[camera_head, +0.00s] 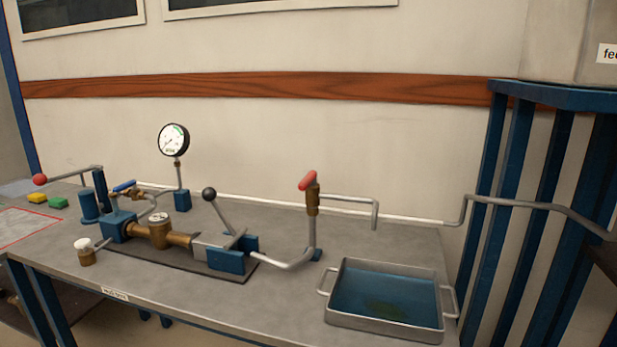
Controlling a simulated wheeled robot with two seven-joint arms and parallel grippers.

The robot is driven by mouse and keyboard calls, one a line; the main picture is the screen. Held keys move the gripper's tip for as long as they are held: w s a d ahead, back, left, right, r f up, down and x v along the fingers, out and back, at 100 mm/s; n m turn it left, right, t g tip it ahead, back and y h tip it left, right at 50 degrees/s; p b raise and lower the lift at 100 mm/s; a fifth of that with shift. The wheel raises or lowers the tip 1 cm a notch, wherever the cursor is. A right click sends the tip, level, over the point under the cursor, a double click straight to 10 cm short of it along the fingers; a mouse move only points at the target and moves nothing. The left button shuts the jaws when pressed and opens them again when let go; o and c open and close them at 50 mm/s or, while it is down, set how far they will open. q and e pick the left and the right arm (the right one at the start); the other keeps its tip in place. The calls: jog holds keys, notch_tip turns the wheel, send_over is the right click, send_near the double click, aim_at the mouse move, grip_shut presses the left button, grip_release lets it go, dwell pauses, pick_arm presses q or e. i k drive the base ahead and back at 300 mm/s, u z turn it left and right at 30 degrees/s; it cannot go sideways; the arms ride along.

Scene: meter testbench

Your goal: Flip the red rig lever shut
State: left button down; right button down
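A red lever handle (307,181) sits on top of an upright brass valve (313,203) on the bench, right of centre. The handle is tilted, its right end higher than its left. A bent grey pipe (310,243) rises to this valve, and another pipe leaves it to the right. A second red part, a ball knob (39,180), ends a grey bar at the far left. Neither of my grippers is in view, and nothing touches the red handle.
A grey bench (285,305) carries a brass meter (159,229), a black-knobbed lever (209,194), a blue-handled valve (124,186) and a round gauge (173,140). A metal tray (387,327) with liquid stands at right. A blue stand (497,150) and pipe (530,205) bound the right side.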

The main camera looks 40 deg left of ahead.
aim_at(310, 179)
jog(key=k, duration=0.6)
jog(key=u, duration=1.2)
jog(key=i, duration=0.5)
jog(key=z, duration=0.05)
